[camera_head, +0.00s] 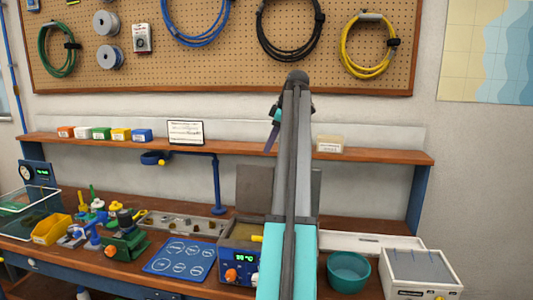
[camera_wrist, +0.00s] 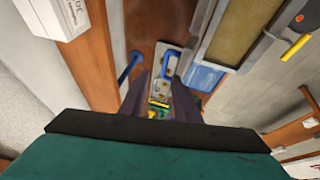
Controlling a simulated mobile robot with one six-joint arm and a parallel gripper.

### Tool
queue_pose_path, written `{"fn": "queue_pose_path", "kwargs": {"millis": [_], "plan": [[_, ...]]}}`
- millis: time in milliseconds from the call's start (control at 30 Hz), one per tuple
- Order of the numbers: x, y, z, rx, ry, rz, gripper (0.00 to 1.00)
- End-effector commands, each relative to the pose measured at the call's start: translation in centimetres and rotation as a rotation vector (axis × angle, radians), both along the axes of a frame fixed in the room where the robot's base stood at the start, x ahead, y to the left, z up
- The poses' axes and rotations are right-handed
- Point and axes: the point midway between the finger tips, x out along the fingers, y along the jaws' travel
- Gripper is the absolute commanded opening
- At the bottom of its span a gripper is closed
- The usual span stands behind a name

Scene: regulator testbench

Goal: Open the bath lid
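A shelf (camera_head: 375,151) runs behind the bench and carries a pale box (camera_head: 330,144). A blue stand (camera_head: 216,190) rises left of the bath. A blue mat (camera_head: 180,259) lies left, and a teal bowl (camera_head: 348,272) and white-rimmed box (camera_head: 422,270) stand right.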

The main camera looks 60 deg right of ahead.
Motion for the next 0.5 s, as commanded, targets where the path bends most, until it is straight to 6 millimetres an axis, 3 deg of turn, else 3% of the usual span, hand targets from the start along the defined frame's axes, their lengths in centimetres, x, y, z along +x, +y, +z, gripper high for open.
{"fn": "queue_pose_path", "kwargs": {"millis": [200,500], "plan": [[-0.8,0.4,2.1,0.003,-0.002,0.004,0.29],[-1.0,0.5,2.4,0.005,-0.003,0.005,0.29]]}}
